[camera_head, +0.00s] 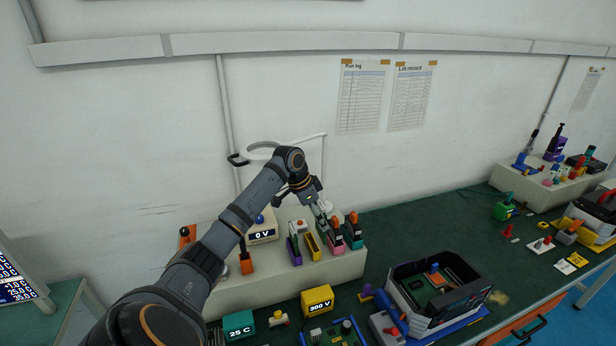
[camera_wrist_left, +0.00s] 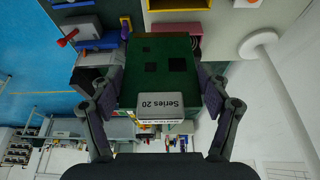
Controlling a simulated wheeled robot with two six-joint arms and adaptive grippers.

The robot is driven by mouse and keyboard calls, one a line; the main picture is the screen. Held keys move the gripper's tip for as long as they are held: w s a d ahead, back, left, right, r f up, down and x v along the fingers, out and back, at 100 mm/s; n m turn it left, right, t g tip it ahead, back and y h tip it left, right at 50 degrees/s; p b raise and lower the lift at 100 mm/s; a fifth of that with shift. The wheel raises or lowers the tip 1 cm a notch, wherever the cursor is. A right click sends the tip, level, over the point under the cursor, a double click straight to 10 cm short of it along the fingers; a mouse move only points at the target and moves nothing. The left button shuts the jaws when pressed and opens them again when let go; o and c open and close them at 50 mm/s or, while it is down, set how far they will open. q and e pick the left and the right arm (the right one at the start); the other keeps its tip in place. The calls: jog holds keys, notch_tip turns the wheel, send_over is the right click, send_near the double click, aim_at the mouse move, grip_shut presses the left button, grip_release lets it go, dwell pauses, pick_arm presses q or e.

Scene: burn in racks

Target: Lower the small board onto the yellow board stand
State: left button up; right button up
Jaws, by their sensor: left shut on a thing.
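My left gripper (camera_head: 322,210) is above the row of coloured stands on the pale raised shelf. In the left wrist view its fingers (camera_wrist_left: 160,92) are shut on the side edges of the small green board (camera_wrist_left: 165,68), which has dark chips and a "Series 20" label. In the head view the board is mostly hidden by the gripper. The yellow board stand (camera_head: 312,246) stands just below and slightly left of the gripper, with the board apart from it. A yellow-rimmed piece, likely this stand, shows at the left wrist view's top edge (camera_wrist_left: 180,5). My right gripper is not in view.
A purple stand (camera_head: 293,250) is left of the yellow one; pink stands with boards (camera_head: 336,243) are close on its right. A "0 V" box (camera_head: 262,230) and an orange-handled item (camera_head: 246,262) stand further left. A dark open bin (camera_head: 436,290) is on the green bench.

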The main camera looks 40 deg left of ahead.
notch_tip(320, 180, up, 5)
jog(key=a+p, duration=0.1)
jog(key=p, duration=0.2)
pick_arm(q)
jog(key=a+f+b, duration=0.3)
jog(key=f+b, duration=0.2)
jog(key=f, duration=0.2)
jog(key=shift+w+a+f+b, duration=0.15)
jog(key=shift+a+f+b, duration=0.1)
jog(key=shift+b, duration=0.15)
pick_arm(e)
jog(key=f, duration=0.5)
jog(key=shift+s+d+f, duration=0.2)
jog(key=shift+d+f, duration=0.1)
pick_arm(q)
jog(key=shift+p, duration=0.4)
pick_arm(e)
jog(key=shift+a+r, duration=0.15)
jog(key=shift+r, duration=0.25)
pick_arm(q)
jog(key=shift+f, duration=0.5)
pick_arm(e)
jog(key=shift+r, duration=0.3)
pick_arm(q)
jog(key=o, duration=1.2)
jog(key=shift+c, duration=0.2)
